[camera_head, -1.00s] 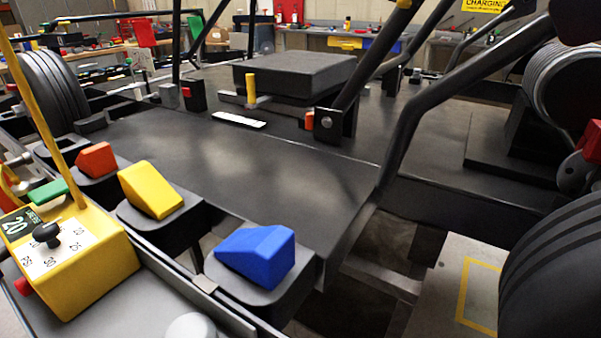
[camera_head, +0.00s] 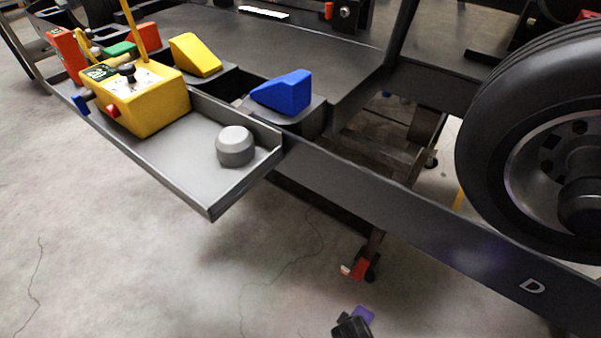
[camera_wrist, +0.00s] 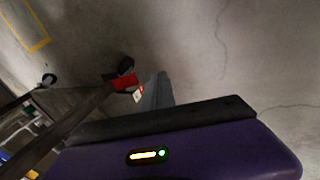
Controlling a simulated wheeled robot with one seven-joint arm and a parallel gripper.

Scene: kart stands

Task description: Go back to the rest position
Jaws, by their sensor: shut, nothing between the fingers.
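My gripper shows in the wrist view as a purple body along the bottom with a narrow grey finger tip (camera_wrist: 156,90) beyond its dark edge. The fingers look shut and hold nothing. In the head view a small dark and purple part of my gripper (camera_head: 352,324) shows at the bottom edge, over the concrete floor and in front of the kart stand. Most of my arm is out of view.
A grey tray (camera_head: 165,172) juts from the kart stand, bearing a yellow control box (camera_head: 150,108) and a grey knob (camera_head: 235,146). Yellow (camera_head: 194,56) and blue wedges (camera_head: 283,92) sit behind it. A tyre (camera_head: 500,130) stands right. A red-marked caster (camera_head: 356,268) is below. The left floor is clear.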

